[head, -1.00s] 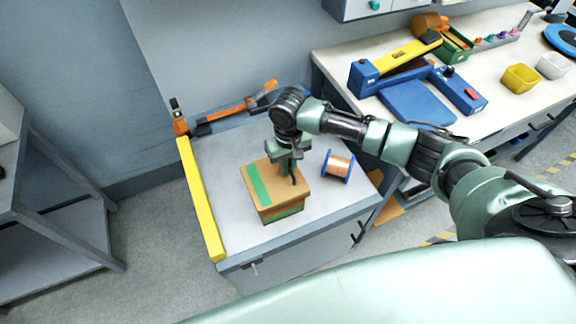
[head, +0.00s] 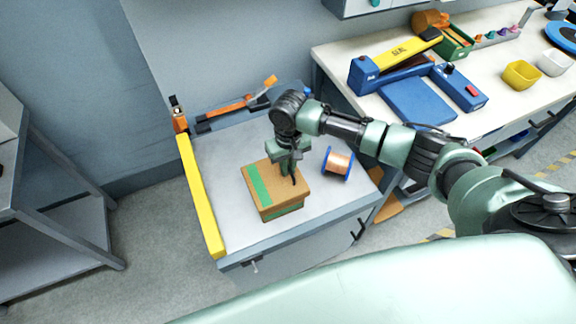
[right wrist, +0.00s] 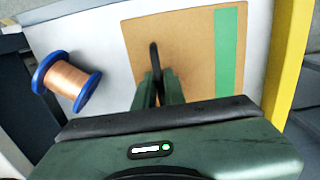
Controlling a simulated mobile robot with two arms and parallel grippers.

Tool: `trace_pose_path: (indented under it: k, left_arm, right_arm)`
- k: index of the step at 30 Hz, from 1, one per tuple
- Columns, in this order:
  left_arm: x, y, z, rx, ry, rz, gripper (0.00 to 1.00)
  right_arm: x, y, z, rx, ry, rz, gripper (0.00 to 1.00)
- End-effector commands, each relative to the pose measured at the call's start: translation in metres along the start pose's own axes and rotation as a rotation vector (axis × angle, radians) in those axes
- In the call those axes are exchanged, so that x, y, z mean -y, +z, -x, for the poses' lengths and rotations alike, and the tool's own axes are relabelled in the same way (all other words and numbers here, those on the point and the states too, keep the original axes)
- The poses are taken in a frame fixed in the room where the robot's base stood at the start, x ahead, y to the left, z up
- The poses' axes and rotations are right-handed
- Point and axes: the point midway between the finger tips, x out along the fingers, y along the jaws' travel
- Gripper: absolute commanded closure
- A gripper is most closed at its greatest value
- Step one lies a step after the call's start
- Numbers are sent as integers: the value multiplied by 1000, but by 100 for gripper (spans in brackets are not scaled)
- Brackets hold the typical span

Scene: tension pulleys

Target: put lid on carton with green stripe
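The brown cardboard carton (head: 281,211) stands on the grey cabinet top, with green tape on its near side. Its flat brown lid (head: 260,173), with a green stripe, lies over the carton's top and looks lined up with it. I cannot tell whether any small gap lies between them. My right gripper (head: 289,171) points down at the lid. In the right wrist view its fingers (right wrist: 157,75) are close on both sides of the lid's upright black handle (right wrist: 154,55) and look shut on it. My left gripper is not in view.
A copper wire spool with blue flanges (head: 338,163) stands right of the carton. A yellow rail (head: 201,198) edges the cabinet's left side, and an orange clamp (head: 232,107) lies behind. The bench (head: 336,62) at right holds tools and bins.

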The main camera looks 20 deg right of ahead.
Motion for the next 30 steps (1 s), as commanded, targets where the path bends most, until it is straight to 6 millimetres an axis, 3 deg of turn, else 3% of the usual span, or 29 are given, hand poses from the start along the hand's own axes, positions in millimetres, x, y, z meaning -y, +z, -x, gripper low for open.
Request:
trace_pose_path:
  k: [2, 14, 24, 30]
  left_arm:
    - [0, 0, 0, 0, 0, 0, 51]
    - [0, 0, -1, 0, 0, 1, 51]
    - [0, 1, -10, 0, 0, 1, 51]
    - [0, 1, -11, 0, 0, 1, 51]
  right_arm:
    - [0, 0, 0, 0, 0, 0, 67]
    - [0, -1, 6, -1, -1, 0, 67]
    - [0, -1, 60, -2, -2, 0, 67]
    - [0, 0, 77, -1, 0, 0, 67]
